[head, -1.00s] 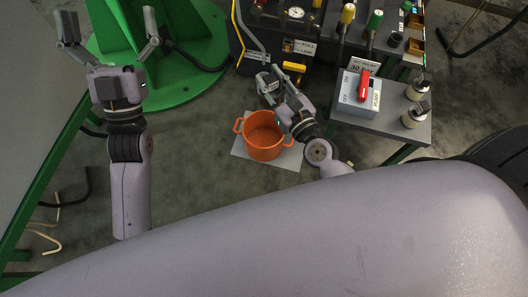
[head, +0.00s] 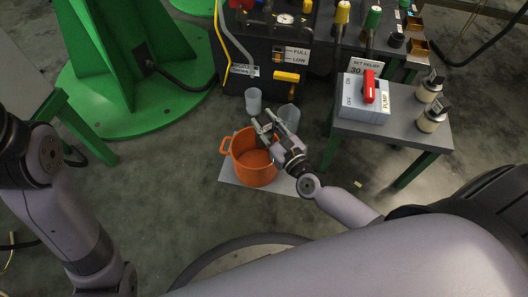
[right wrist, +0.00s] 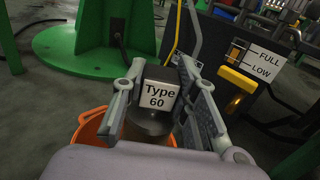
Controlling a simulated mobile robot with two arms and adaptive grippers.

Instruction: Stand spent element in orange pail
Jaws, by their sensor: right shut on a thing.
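The orange pail (head: 240,168) stands on a light sheet on the floor, with two side handles. My right gripper (head: 265,127) is over the pail's back right rim in the head view. In the right wrist view my right gripper (right wrist: 157,92) is shut on a dark cylindrical element (right wrist: 150,123) with a white "Type 60" label. The orange pail (right wrist: 94,127) shows behind and below it. I cannot tell whether the element's lower end is inside the pail. My left arm is at the left edge of the head view, its gripper out of frame.
A grey side table (head: 400,135) at right carries a pump switch box (head: 362,98) and two jars (head: 432,119). A green stand (head: 125,115) is at back left. Floor left of the pail is free.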

